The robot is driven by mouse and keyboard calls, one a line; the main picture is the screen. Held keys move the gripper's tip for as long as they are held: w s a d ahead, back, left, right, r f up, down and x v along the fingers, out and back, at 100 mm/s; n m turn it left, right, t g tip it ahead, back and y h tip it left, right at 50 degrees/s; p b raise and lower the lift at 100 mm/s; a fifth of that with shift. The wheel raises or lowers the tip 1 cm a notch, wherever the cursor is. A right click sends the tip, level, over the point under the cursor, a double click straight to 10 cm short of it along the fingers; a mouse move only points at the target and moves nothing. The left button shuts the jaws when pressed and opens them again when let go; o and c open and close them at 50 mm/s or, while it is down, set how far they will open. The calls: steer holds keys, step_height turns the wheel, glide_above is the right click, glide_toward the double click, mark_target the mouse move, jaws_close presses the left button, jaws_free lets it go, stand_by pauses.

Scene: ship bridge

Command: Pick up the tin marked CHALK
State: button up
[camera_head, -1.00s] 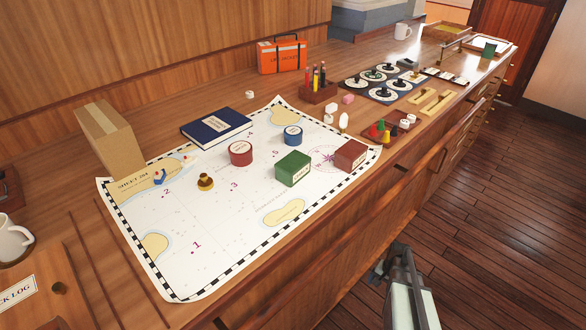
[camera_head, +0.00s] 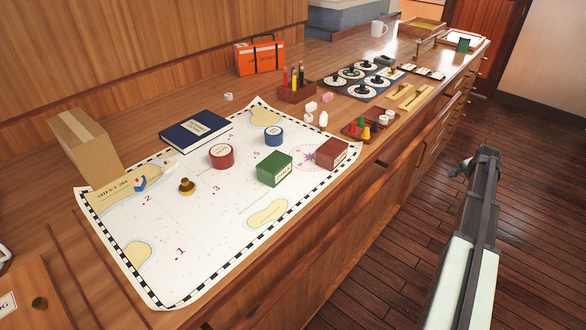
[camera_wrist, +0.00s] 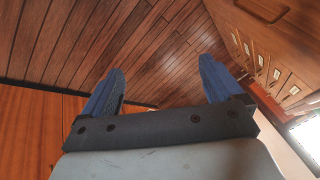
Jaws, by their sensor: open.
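Several tins stand on the chart (camera_head: 205,240): a round red tin (camera_head: 221,157), a smaller round blue tin (camera_head: 273,137), a green box-shaped tin (camera_head: 274,169) and a dark red box-shaped tin (camera_head: 332,154). They carry pale labels, but the lettering is too small to read, so I cannot tell which is marked CHALK. My gripper (camera_wrist: 160,68) is open and empty in the wrist view, with its two blue fingers spread over the floor and no tin between them. In the head view my arm is at the right, beyond the counter's front edge, well apart from the tins.
A brass piece (camera_head: 187,187) and a small blue-and-white model (camera_head: 140,183) stand on the chart. A navy book (camera_head: 196,130), a cardboard box (camera_head: 85,147) and an orange case (camera_head: 259,56) stand behind. A tray of coloured pegs (camera_head: 370,127) lies right of the tins.

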steer(key=w+a+r+n+g+h, duration=0.1)
steer(key=w+a+r+n, duration=0.15)
steer(key=a+r, duration=0.7)
steer(key=w+a+r+n+g, duration=0.2)
steer(key=w+a+r, duration=0.2)
steer(key=a+r, duration=0.55)
steer(key=s+a+r, duration=0.2)
steer(key=a+r, duration=0.1)
steer(key=a, duration=0.8)
steer(key=s+a+r+n, duration=0.1)
steer(key=s+a+r, duration=0.1)
steer(key=a, duration=0.9)
steer(key=s+a+r+n, duration=0.1)
steer(key=a+r, duration=0.3)
steer(key=a, duration=0.8)
steer(key=shift+s+n+t, duration=0.25)
steer(key=shift+s+t, duration=0.15)
steer(key=shift+s, duration=0.1)
steer(key=s+a+r, duration=0.2)
steer(key=s+a, duration=0.3)
steer(key=a, duration=0.5)
steer(key=n+t+y, duration=0.1)
glide_toward(274, 162)
steer(key=shift+x, duration=6.15)
steer(key=shift+w, duration=0.1)
steer(key=c, duration=1.2)
